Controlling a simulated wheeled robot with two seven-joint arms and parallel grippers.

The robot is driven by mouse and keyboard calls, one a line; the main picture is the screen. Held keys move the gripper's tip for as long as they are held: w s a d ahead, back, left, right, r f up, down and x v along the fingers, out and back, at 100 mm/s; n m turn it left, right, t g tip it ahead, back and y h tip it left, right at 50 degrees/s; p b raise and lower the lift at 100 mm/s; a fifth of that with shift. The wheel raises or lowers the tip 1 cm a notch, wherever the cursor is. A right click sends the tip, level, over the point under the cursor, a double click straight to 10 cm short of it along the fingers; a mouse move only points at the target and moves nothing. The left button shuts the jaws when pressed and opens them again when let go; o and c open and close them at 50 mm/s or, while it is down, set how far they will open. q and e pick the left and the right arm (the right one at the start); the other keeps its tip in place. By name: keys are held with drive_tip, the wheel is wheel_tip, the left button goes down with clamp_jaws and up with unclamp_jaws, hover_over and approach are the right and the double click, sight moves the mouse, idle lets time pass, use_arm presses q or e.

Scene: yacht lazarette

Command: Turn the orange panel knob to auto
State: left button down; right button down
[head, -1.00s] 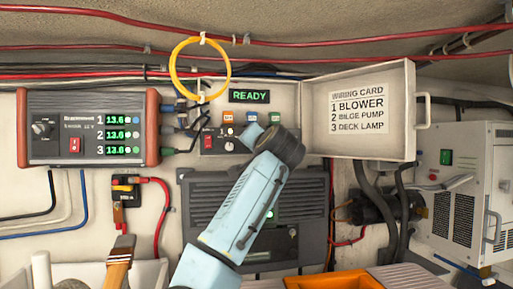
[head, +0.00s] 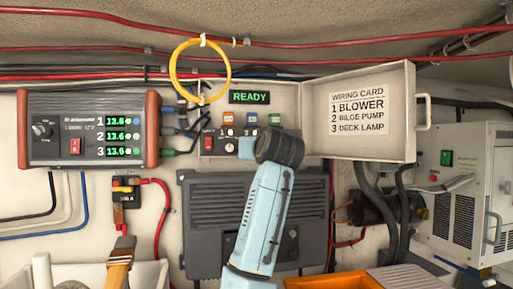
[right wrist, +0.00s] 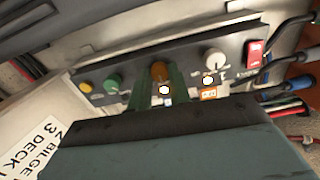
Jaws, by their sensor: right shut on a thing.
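The orange knob (right wrist: 160,72) sits on the grey control panel (right wrist: 190,55) in the right wrist view, between the two greenish fingers of my right gripper (right wrist: 160,88). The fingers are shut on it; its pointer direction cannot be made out. In the head view my right gripper (head: 247,147) is at the panel front, and the orange knob is hidden behind the hand. A white knob (right wrist: 215,60), a green knob (right wrist: 113,83) and a yellow knob (right wrist: 85,87) are on the same panel. A green display (head: 249,97) above it reads READY. My left gripper is not in view.
The open panel lid (head: 372,75) carries a wiring card to the right. A yellow cable loop (head: 200,70) hangs at upper left of the panel. A red switch (right wrist: 256,52) sits beside the white knob. A grey ribbed unit (head: 215,225) is below the panel.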

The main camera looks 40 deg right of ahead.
idle(0.4)
drive_tip(key=c, duration=1.3)
unclamp_jaws()
drive_tip(key=shift+s, duration=0.1)
drive_tip(key=b+v, duration=0.3)
drive_tip(key=v, duration=1)
drive_tip(key=shift+a, duration=0.1)
